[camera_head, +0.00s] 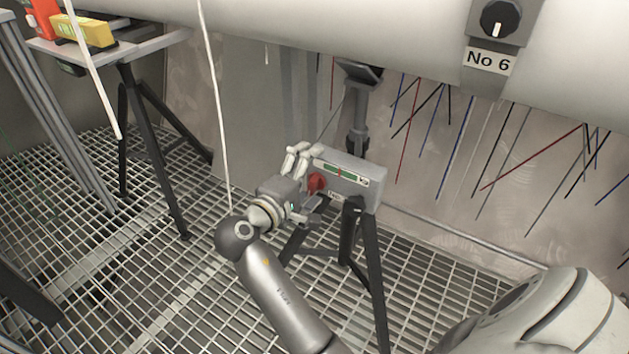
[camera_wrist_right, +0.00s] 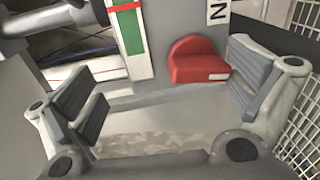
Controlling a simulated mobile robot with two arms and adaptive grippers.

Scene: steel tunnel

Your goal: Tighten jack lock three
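A grey jack lock box (camera_head: 352,192) sits on a dark tripod, with a red knob (camera_head: 316,183) on its face. Above the knob is a green gauge strip (camera_head: 338,171) with a red mark. My right gripper (camera_head: 303,184) is at the knob's side of the box. In the right wrist view its fingers (camera_wrist_right: 165,95) are spread wide, with the red knob (camera_wrist_right: 198,60) beyond the gap, nearer the right-hand finger and apart from both pads. The green gauge (camera_wrist_right: 128,30) shows beside it; the number label is cut off. My left gripper is not in view.
A large pale pipe (camera_head: 390,45) runs across the top with a black dial (camera_head: 501,19) marked No 6. A grey stand (camera_head: 165,40) with a yellow item (camera_head: 83,31) is at upper left. White cords hang at left. The floor is steel grating (camera_head: 150,265).

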